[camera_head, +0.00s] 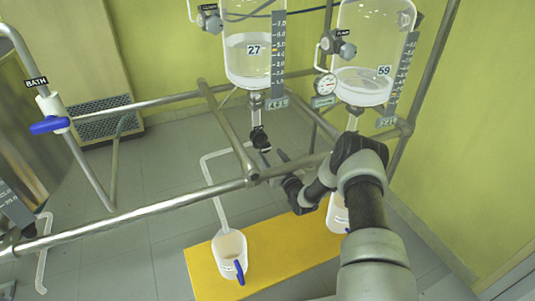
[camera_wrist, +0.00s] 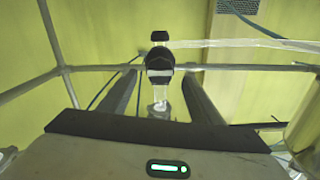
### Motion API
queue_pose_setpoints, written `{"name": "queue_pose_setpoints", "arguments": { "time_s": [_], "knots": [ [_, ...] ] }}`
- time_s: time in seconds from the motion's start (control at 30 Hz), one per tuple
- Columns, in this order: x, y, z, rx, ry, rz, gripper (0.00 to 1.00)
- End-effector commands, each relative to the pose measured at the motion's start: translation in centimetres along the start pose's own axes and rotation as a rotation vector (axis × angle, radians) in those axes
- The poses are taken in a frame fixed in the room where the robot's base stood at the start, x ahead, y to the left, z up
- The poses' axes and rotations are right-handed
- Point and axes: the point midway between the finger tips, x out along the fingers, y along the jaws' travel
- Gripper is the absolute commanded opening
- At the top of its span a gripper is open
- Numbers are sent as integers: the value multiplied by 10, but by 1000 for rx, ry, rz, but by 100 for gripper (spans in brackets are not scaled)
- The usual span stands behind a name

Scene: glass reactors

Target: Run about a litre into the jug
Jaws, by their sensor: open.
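A glass vessel labelled 27 (camera_head: 248,65) hangs on the frame, partly filled with clear liquid, beside a grey scale. Under it is a black drain valve (camera_head: 258,138), with a white pipe (camera_head: 214,185) running to a white jug (camera_head: 229,250) with a blue handle. The jug stands upright below the pipe's end; its fill level is unclear. My gripper (camera_head: 273,157) is open close to this valve. In the wrist view, a black valve part (camera_wrist: 160,62) shows between the fingertips of my gripper (camera_wrist: 161,78); contact is not clear.
A second vessel labelled 59 (camera_head: 362,88) hangs to the right, with a gauge (camera_head: 326,84). A second jug (camera_head: 337,214) is partly hidden by my arm. Both jugs stand on a yellow platform (camera_head: 265,270). Metal rails (camera_head: 140,212) cross the front; a blue-handled BATH tap (camera_head: 50,125) is left.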

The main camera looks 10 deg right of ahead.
Motion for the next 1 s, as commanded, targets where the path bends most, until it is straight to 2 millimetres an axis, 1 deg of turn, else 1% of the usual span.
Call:
{"name": "queue_pose_setpoints", "arguments": {
  "time_s": [0.03, 0.1, 0.23, 0.4, 0.63, 0.87, 0.9, 1.0],
  "knots": [
    [10, 0, 3, -2, 1, -1, 57],
    [20, 0, 3, -1, 1, 0, 57],
    [34, 0, 2, 0, 1, 0, 57],
    [41, 0, 1, 0, -1, 1, 57],
    [42, 0, 0, 1, -1, 1, 57],
    [41, 0, 0, 0, -1, 1, 19],
    [41, 0, 0, 0, -1, 1, 16],
    [41, 0, 0, -2, -1, 1, 16]
  ]
}}
